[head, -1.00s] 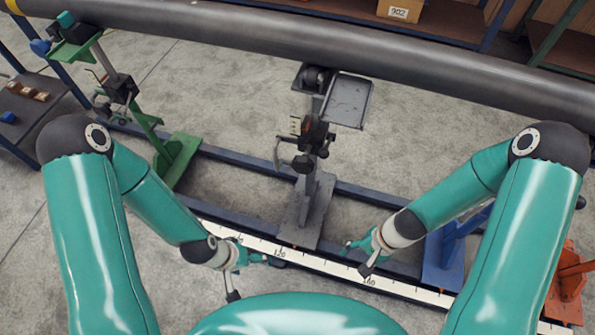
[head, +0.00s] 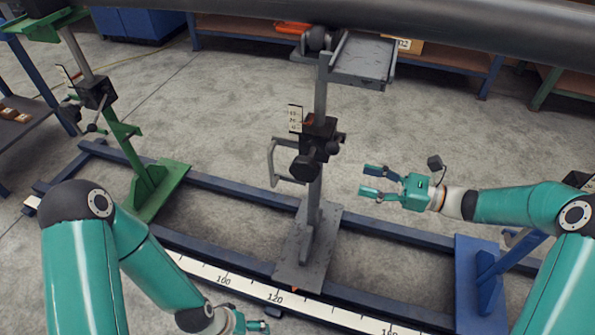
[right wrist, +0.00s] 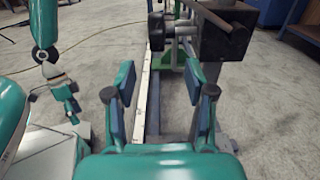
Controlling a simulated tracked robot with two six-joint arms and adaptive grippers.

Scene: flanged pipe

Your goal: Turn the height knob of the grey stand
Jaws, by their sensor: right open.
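The grey stand (head: 308,255) stands upright on the rails in the middle of the head view. A dark clamp block (head: 318,130) sits on its post, with a black knob (head: 303,168) on the near side and a grey crank handle (head: 272,163) at the left. My right gripper (head: 364,181) is open and empty, to the right of the post and apart from it, fingers pointing left. In the right wrist view, the black knob (right wrist: 156,32) and block (right wrist: 232,35) show beyond the open fingers. My left gripper (head: 258,326) is low at the bottom edge, partly cut off.
A large grey pipe (head: 420,25) crosses the top. A green stand (head: 150,190) is at the left and a blue stand (head: 480,280) at the right. A white ruler (head: 250,290) runs along the near rail (head: 190,245). Floor behind the right gripper is clear.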

